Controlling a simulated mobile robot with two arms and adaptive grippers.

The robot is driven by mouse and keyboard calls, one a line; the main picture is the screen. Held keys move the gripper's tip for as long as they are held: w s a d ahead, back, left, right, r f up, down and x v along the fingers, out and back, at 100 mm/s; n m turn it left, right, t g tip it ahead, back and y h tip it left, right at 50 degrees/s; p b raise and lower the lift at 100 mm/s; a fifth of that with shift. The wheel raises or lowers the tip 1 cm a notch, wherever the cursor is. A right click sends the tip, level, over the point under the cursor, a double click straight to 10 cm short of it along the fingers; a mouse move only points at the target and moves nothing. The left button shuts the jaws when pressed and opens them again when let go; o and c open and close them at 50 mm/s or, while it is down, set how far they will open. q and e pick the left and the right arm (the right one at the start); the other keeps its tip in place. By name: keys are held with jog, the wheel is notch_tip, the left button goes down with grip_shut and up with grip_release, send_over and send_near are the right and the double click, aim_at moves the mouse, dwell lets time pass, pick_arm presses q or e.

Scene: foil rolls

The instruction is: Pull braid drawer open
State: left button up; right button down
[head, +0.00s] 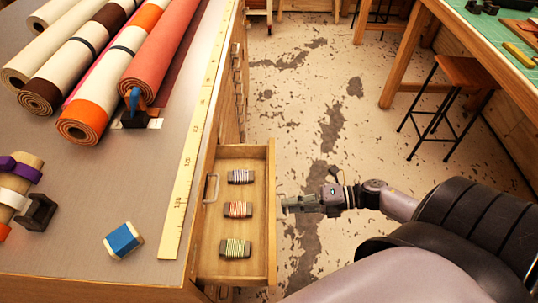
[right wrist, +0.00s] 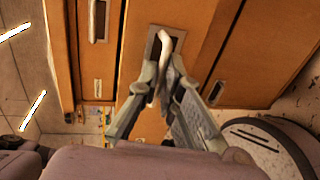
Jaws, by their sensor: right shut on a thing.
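The wooden braid drawer (head: 271,215) stands pulled out to the right from under the worktop, with its inside in view. Three wound bundles lie in it in a column: a dark-striped one (head: 241,177), a red-striped one (head: 237,209) and a yellow-green-striped one (head: 235,247). My right gripper (head: 287,205) is at the outer face of the drawer front. In the right wrist view its fingers (right wrist: 160,88) are shut on the pale drawer handle (right wrist: 170,42). The head view hides this handle behind the drawer front. My left gripper is not in view.
The worktop (head: 120,185) holds several rolls (head: 90,110), a yellow measuring strip (head: 190,165) and a blue-and-cream block (head: 124,240). A stool (head: 465,72) and a green-topped table (head: 490,35) stand at the right. The floor (head: 310,110) beyond the drawer is clear.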

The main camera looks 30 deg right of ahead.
jog(key=shift+f+v, duration=0.15)
jog(key=shift+v, duration=0.7)
jog(key=shift+f+v, duration=0.2)
jog(key=shift+v, duration=0.6)
jog(key=c, duration=1.8)
grip_release()
jog(key=shift+o, duration=0.2)
jog(key=v, duration=1.2)
